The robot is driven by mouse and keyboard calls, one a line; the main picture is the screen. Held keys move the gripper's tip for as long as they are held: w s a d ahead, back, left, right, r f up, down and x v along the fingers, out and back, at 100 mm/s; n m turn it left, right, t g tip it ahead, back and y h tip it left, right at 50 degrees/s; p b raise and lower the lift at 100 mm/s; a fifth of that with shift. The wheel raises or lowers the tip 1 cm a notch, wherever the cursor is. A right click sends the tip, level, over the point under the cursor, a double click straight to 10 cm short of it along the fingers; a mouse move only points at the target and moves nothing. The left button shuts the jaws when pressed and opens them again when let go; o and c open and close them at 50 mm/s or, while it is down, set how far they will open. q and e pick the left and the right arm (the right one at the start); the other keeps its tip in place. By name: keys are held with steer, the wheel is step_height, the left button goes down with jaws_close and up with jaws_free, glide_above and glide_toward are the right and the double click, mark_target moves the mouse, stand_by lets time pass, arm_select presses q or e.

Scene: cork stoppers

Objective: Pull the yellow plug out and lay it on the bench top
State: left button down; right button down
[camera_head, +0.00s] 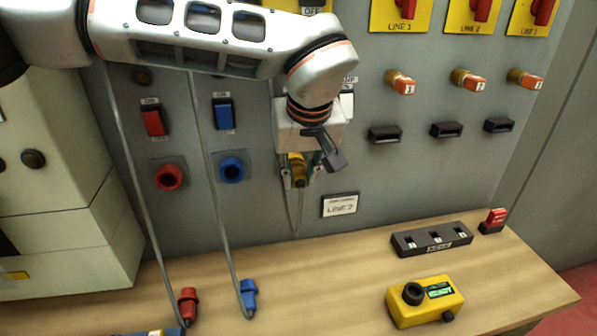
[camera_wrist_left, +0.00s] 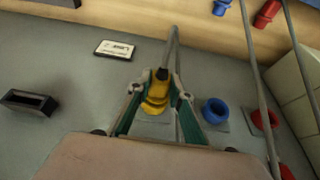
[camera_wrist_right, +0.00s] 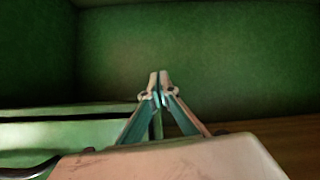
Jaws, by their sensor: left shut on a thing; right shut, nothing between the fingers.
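The yellow plug (camera_head: 298,172) is at the grey panel, right of the blue socket (camera_head: 232,169). My left gripper (camera_head: 300,180) is shut on it, and the wrist hides part of the plug. In the left wrist view the yellow plug (camera_wrist_left: 156,92) lies between the fingers of the left gripper (camera_wrist_left: 158,90), with its grey cable leading away. I cannot tell whether the plug is fully seated in its socket. My right gripper (camera_wrist_right: 157,85) is shut and empty in the right wrist view, before a green wall. The wooden bench top (camera_head: 330,275) lies below the panel.
A red plug (camera_head: 188,306) and a blue plug (camera_head: 248,296) lie on the bench at the left, their cables hanging before the panel. A yellow box (camera_head: 425,302), a black holder (camera_head: 431,239) and a red-topped block (camera_head: 493,221) stand at the right. The bench middle is clear.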

arm_select(q)
steer(key=shift+s, duration=0.1)
steer(key=shift+s, duration=0.15)
steer(key=s, duration=0.2)
steer(key=s+d, duration=0.1)
steer(key=s, duration=0.1)
stand_by(0.8)
steer(key=shift+s, duration=0.1)
steer(key=shift+s+d, duration=0.2)
steer(key=shift+s, duration=0.75)
steer(key=shift+s+d, duration=0.15)
steer(key=shift+s, duration=0.8)
